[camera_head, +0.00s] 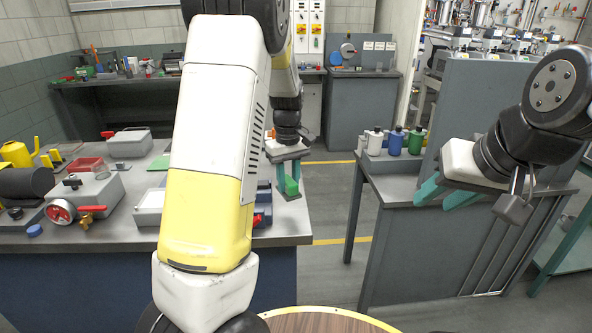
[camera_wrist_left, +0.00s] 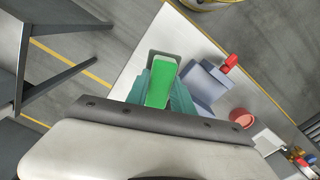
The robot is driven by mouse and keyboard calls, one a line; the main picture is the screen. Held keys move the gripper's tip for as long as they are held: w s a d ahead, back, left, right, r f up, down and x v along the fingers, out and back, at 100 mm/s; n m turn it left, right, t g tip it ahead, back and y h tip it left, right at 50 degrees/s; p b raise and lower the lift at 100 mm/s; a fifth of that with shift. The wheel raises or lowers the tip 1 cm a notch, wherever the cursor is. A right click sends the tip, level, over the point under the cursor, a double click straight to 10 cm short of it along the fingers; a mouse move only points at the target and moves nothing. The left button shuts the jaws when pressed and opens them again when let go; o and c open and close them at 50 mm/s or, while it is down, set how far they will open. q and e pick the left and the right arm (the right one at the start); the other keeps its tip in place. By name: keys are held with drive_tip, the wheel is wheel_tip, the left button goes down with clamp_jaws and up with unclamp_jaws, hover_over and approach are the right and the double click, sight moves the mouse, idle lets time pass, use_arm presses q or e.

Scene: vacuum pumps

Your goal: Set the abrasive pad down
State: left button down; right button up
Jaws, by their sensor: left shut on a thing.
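The green abrasive pad (camera_wrist_left: 159,88) is between the teal fingers of my left gripper (camera_wrist_left: 160,98) in the left wrist view. In the head view the pad (camera_head: 292,186) shows below my left gripper (camera_head: 288,174), at the right corner of the left bench (camera_head: 285,226). The gripper is shut on the pad. A dark flat piece (camera_head: 288,195) shows under the pad; whether they touch, I cannot tell. My right gripper (camera_head: 444,194) is at the right, its teal fingers apart and empty, in front of a grey cabinet.
A grey-blue block with a red knob (camera_wrist_left: 205,88) is close beside the pad. A grey pump part with a red gauge (camera_head: 88,198), a red tray (camera_head: 86,164) and a yellow can (camera_head: 17,153) stand on the left bench. Several bottles (camera_head: 395,141) stand on the right bench.

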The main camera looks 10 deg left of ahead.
idle(0.4)
use_arm(q)
drive_tip(key=shift+f, duration=2.55)
drive_tip(key=shift+f, duration=0.1)
drive_tip(key=shift+f, duration=0.65)
drive_tip(key=shift+f, duration=0.25)
drive_tip(key=c, duration=1)
unclamp_jaws()
wheel_tip(320, 180, up, 8)
drive_tip(key=shift+f, duration=0.1)
